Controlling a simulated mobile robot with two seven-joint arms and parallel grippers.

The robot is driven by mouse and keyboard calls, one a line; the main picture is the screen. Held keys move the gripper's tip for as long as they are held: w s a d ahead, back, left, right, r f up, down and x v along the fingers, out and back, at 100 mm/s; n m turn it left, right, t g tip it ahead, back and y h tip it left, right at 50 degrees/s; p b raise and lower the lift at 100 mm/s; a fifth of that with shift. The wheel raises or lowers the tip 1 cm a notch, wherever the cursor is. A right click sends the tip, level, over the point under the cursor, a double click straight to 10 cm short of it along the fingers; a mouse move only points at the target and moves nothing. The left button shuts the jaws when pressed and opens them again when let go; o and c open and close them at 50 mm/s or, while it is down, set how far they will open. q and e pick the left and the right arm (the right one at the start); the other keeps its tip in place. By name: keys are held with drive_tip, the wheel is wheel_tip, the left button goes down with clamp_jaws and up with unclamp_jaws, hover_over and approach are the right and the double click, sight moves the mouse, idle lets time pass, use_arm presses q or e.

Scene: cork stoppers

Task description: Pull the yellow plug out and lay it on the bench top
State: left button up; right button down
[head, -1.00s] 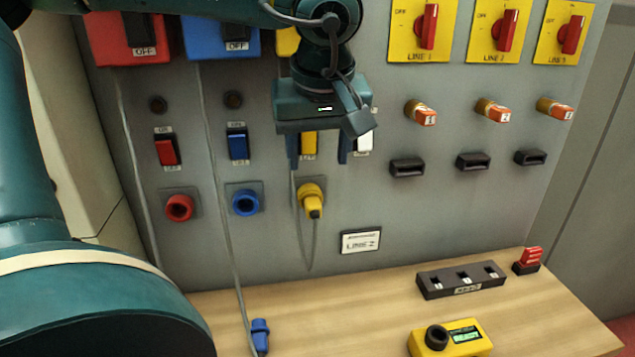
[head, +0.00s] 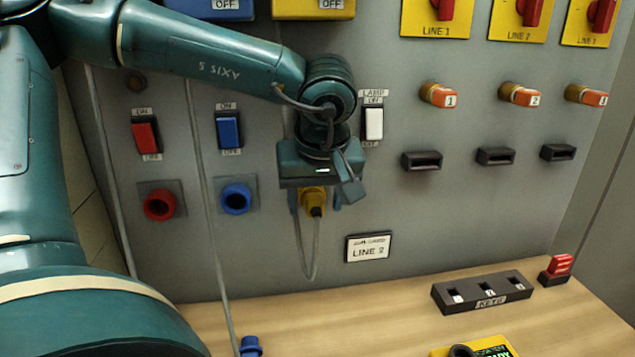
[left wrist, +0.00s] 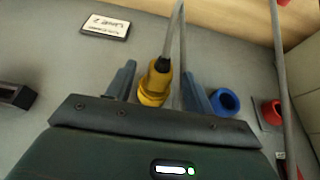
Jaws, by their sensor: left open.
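The yellow plug (head: 313,200) sits in its socket on the grey panel, with a grey cable hanging from it in a loop. My left gripper (head: 315,203) is open in front of the panel at the plug, its body covering the plug's upper part in the head view. In the left wrist view the yellow plug (left wrist: 155,82) stands between the two spread fingers of the left gripper (left wrist: 160,85), with a gap visible on each side. The wooden bench top (head: 380,290) lies below the panel. My right gripper is not in view.
A red socket (head: 159,204) and a blue socket (head: 236,199) are left of the plug. A blue plug (head: 250,346) lies on the bench. A black key holder (head: 482,292) and a yellow meter (head: 480,347) occupy the right side. The bench middle is clear.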

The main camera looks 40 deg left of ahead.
use_arm(q)
drive_tip(key=shift+w+a+f, duration=0.1)
drive_tip(key=shift+f, duration=0.3)
drive_tip(key=shift+c, duration=0.2)
drive_tip(key=c, duration=1.1)
